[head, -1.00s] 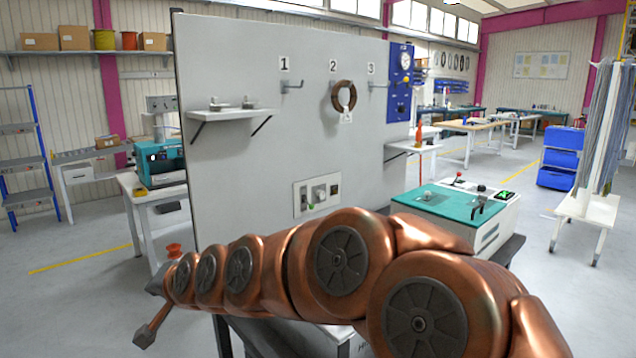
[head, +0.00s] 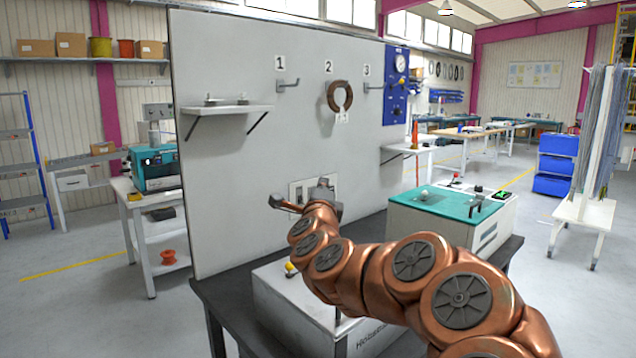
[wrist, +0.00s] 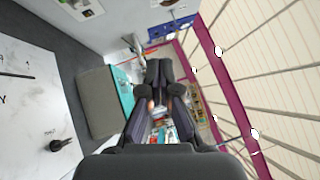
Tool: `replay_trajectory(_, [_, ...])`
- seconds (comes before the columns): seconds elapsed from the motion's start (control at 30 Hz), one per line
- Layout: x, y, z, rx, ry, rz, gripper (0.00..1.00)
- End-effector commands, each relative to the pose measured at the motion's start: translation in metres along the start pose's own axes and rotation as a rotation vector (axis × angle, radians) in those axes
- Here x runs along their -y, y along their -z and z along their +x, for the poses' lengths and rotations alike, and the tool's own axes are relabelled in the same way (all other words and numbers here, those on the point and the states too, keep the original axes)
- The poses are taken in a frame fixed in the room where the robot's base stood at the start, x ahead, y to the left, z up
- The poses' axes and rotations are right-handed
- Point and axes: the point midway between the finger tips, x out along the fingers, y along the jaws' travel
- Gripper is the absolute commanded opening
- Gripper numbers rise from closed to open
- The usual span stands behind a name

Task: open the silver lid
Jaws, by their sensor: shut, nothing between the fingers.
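A pale panel (head: 298,190) is set low in the upright grey board and holds a grey, square, lid-like part. My gripper partly covers it in the head view, and I cannot tell surely whether that part is the silver lid. The panel also shows at the top left of the wrist view (wrist: 82,7). My gripper (wrist: 159,68) has its dark fingers together with nothing between them. In the head view, my gripper (head: 279,202) is raised in front of the panel. I see no clear contact with the board.
A pale box (head: 275,300) stands on the dark table under my arm. A teal-topped machine (head: 432,204) is to the right. A brown ring (head: 339,97) hangs from hook 2, and a small shelf (head: 225,109) juts out at left.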

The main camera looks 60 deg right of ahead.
Motion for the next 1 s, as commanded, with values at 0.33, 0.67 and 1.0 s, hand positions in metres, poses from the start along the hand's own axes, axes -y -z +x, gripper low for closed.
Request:
replay_trajectory(0.33, [0.002,-0.002,0.044,0.002,-0.001,-0.003,0.00])
replay_trajectory(0.67, [0.001,-0.003,0.084,0.004,-0.002,-0.005,0.00])
replay_trajectory(1.0, [0.001,-0.026,0.109,0.005,-0.002,-0.004,0.00])
